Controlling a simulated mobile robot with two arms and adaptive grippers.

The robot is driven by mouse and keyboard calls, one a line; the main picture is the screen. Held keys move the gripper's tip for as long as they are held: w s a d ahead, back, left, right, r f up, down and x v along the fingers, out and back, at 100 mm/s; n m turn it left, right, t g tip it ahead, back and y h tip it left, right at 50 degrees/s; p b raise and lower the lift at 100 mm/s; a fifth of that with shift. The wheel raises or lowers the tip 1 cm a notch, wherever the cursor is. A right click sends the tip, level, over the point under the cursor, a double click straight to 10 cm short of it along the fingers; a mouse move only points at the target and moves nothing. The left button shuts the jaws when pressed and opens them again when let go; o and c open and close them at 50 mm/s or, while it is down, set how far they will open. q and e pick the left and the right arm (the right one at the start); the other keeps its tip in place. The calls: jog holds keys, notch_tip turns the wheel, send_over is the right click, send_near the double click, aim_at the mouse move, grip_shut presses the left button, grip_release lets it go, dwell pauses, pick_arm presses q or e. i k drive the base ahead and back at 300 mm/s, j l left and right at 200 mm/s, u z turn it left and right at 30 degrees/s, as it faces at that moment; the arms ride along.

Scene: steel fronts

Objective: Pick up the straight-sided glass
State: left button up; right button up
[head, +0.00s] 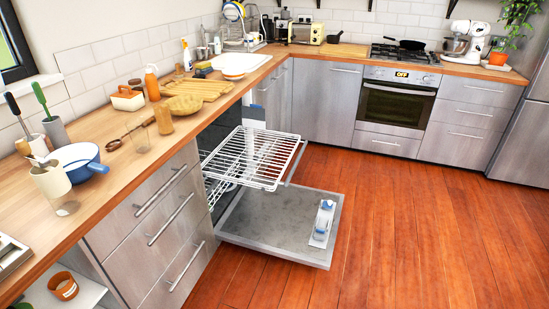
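A small clear glass (140,144) stands upright on the wooden counter, between the wooden spoon and the blue pot. A second clear, glass-like object (67,207) stands nearer on the counter, in front of a cream container. Both are small and see-through, so I cannot tell for certain which has straight sides. Neither of my grippers is in view.
The dishwasher door (270,252) is down and its upper rack (255,155) is pulled out, blocking floor beside the left counter. A blue pot (80,160), a wooden spoon (135,136) and a pepper mill (164,120) stand or lie near the glass. The floor at right is clear.

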aim_at(162, 112)
jog(key=i+l+u, duration=0.2)
jog(key=i, duration=0.3)
jog(key=i+l+u, duration=0.2)
jog(key=i+l, duration=0.25)
